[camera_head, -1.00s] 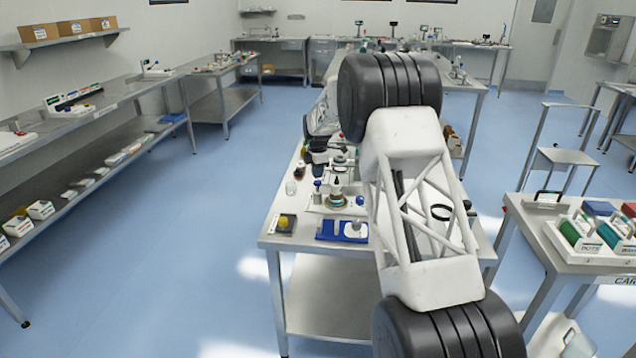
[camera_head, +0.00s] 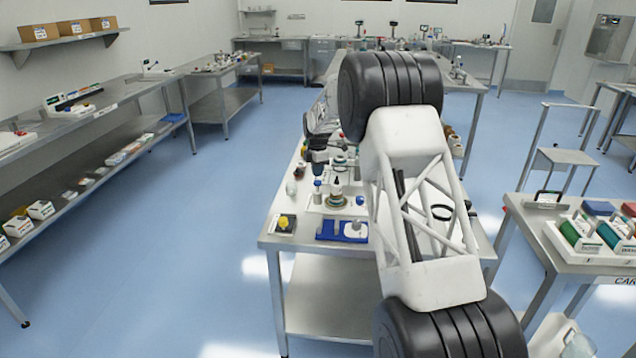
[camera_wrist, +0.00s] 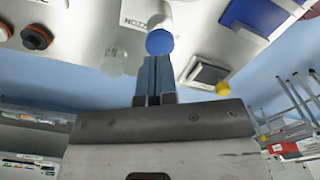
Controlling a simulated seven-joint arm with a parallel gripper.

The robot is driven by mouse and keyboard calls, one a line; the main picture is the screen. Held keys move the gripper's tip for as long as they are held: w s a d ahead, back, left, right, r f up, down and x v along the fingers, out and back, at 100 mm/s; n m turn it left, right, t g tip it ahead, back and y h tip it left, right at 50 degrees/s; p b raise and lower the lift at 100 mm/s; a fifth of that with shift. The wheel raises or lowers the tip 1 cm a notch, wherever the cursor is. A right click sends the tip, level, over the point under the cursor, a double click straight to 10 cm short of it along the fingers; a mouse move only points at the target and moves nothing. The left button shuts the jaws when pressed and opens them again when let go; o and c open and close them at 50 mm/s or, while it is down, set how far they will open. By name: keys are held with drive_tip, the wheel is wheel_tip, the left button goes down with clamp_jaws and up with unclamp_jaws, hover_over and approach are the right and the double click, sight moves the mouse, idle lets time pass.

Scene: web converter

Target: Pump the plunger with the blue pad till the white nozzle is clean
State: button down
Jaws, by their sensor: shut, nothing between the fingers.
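A blue round pad (camera_wrist: 160,42) shows just past my fingertips in the wrist view, seen nearly end-on. My gripper (camera_wrist: 155,60) is shut with nothing held; its blue fingers point towards the pad, and I cannot tell whether they touch it. In the head view my gripper (camera_head: 318,168) is above a small blue-topped piece (camera_head: 318,184) standing upright on the bench, which looks like the same pad. A white card with partly visible lettering like "NOZZ" (camera_wrist: 138,15) lies beside the pad. The white nozzle itself and its cleanliness cannot be made out.
A yellow knob on a dark square base (camera_head: 284,222) and a blue tray (camera_head: 328,230) stand at the bench's near edge. A pale clear object (camera_wrist: 113,62) is beside my fingers.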

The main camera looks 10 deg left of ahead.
sight(318, 181)
drive_tip(key=shift+r, duration=2.9)
drive_tip(key=shift+r, duration=0.1)
drive_tip(key=s+d+r+m, duration=0.4)
drive_tip(key=s+d+r, duration=0.3)
drive_tip(key=s, duration=0.4)
drive_tip(key=s+d+r+m+t, duration=0.1)
drive_tip(key=s+d+r+m, duration=0.3)
drive_tip(key=s+d+r, duration=0.55)
drive_tip(key=s+d+r+m, duration=0.4)
drive_tip(key=s+d, duration=0.2)
drive_tip(key=s, duration=0.6)
drive_tip(key=s+d+f+m, duration=0.2)
drive_tip(key=s+d+m, duration=0.1)
drive_tip(key=s, duration=1)
drive_tip(key=s+d+f+m+t, duration=0.1)
drive_tip(key=s+d+f+m, duration=0.2)
drive_tip(key=s, duration=1)
drive_tip(key=s+d+f+m, duration=0.3)
drive_tip(key=s+m, duration=0.3)
drive_tip(key=s, duration=0.8)
drive_tip(key=shift+d+t, duration=0.3)
drive_tip(key=shift+d, duration=0.25)
